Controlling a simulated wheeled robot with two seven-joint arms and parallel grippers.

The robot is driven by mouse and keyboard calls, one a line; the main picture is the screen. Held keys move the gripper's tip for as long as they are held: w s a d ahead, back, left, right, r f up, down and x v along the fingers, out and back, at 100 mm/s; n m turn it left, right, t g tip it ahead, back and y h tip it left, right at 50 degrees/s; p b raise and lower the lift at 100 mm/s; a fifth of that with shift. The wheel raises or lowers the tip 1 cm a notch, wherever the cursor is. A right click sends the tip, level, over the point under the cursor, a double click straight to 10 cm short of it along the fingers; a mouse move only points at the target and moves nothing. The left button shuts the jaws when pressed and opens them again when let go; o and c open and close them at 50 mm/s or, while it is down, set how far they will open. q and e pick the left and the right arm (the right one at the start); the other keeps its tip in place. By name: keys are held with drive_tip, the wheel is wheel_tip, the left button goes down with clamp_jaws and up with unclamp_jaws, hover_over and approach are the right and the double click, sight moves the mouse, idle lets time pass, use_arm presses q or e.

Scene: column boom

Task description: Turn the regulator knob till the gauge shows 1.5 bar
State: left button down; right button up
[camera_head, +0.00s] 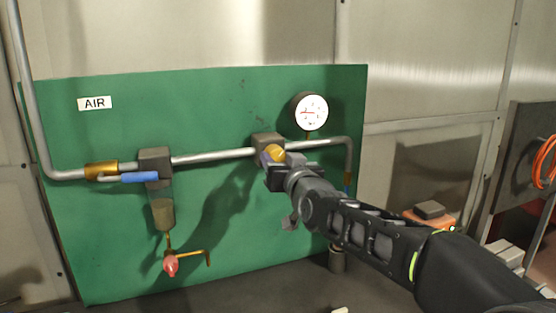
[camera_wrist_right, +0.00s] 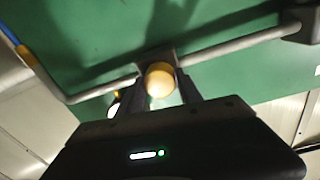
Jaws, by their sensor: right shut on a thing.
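The regulator knob (camera_head: 274,153) is yellow and sits on the front of a dark regulator block (camera_head: 267,139) on the pipe. My right gripper (camera_head: 277,164) is at the knob and shut on it. In the right wrist view the round knob (camera_wrist_right: 160,79) shows between the two fingers (camera_wrist_right: 165,90). The white gauge (camera_head: 310,111) with a red needle stands above and right of the regulator. Its needle points roughly left; the scale is too small to read. My left gripper is in neither view.
A green panel (camera_head: 100,230) carries the pipework. At its left are a blue-handled valve (camera_head: 140,177), a filter bowl (camera_head: 162,213) and a red knob (camera_head: 170,264). An orange item (camera_head: 432,218) and a coiled orange hose (camera_head: 543,163) are at right.

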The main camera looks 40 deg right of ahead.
drive_tip(key=c, duration=0.4)
drive_tip(key=shift+f+m+b, duration=0.15)
drive_tip(key=shift+m+b, duration=0.25)
drive_tip(key=shift+b, duration=0.1)
drive_tip(key=shift+c, duration=0.3)
drive_tip(key=shift+m+b, duration=0.3)
drive_tip(key=o, duration=1.4)
drive_tip(key=shift+s, duration=0.1)
drive_tip(key=shift+r+b+v, duration=0.1)
drive_tip(key=shift+b+v, duration=0.45)
drive_tip(key=shift+v, duration=1.35)
drive_tip(key=shift+r+b+v, duration=0.15)
drive_tip(key=shift+b+v, duration=0.35)
drive_tip(key=shift+v, duration=1.4)
drive_tip(key=shift+a, duration=0.1)
